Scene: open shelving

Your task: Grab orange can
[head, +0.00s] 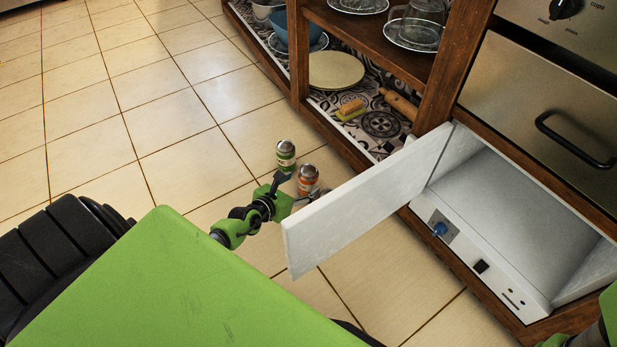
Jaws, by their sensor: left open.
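The orange can (308,179) has a silver lid and appears to stand upright on the tiled floor, left of the open white door. A green can (286,154) with a similar lid stands just behind it. My left gripper (295,188) is open, with its dark fingers at the near left side of the orange can. The fingers overlap the can's lower part in the picture; I cannot tell whether they touch it. My right gripper is not in view; only green parts of my right arm show at the lower right corner.
The white door (368,195) of an open white compartment (520,215) juts out close to the right of the cans and left gripper. Wooden shelving (402,42) holds plates, bowls, a glass pot and a rolling pin (398,103). Tiled floor to the left is clear.

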